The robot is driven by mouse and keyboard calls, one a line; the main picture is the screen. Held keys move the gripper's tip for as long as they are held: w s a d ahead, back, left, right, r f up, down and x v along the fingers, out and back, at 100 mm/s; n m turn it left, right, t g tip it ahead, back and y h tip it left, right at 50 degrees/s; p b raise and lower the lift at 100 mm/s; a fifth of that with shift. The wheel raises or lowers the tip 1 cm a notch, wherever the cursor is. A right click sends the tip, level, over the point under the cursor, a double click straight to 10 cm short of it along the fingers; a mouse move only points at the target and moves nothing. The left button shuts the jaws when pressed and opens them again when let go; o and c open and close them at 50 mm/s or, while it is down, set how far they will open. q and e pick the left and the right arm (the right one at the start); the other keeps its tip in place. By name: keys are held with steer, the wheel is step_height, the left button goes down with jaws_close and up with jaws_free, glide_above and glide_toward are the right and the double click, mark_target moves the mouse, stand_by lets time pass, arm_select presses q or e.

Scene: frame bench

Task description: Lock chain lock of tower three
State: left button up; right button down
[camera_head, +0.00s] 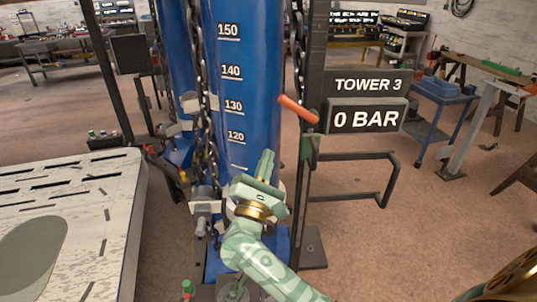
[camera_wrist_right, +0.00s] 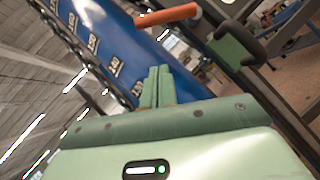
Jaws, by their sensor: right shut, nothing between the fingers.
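Tower three is a blue column (camera_head: 237,75) with a white scale, beside the signs "TOWER 3" (camera_head: 368,85) and "0 BAR" (camera_head: 367,118). A dark chain (camera_head: 201,75) hangs along its left side. An orange handle (camera_head: 298,109) sticks out at its right; it also shows in the wrist view (camera_wrist_right: 167,16). A grey metal fitting (camera_head: 206,203) sits low by the chain; I cannot tell which part is the chain lock. My right gripper (camera_head: 266,163) is shut and empty in front of the column, below the orange handle. Its fingers (camera_wrist_right: 158,84) are together in the wrist view. My left gripper is not in view.
A white slotted platform (camera_head: 110,190) stands at the left. A dark bent bar (camera_head: 350,198) juts out to the right of the tower. A blue cart (camera_head: 440,95) and workbenches stand behind. The brown floor at the right is mostly clear.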

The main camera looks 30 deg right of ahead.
mark_target(297, 106)
steer(key=w+d+r+p, duration=0.4)
steer(key=d+r+p, duration=0.1)
steer(key=d+r, duration=0.1)
steer(key=shift+d+r, duration=0.25)
steer(key=shift+d, duration=0.25)
steer(key=shift+r+m, duration=0.2)
steer(key=shift+m, duration=0.3)
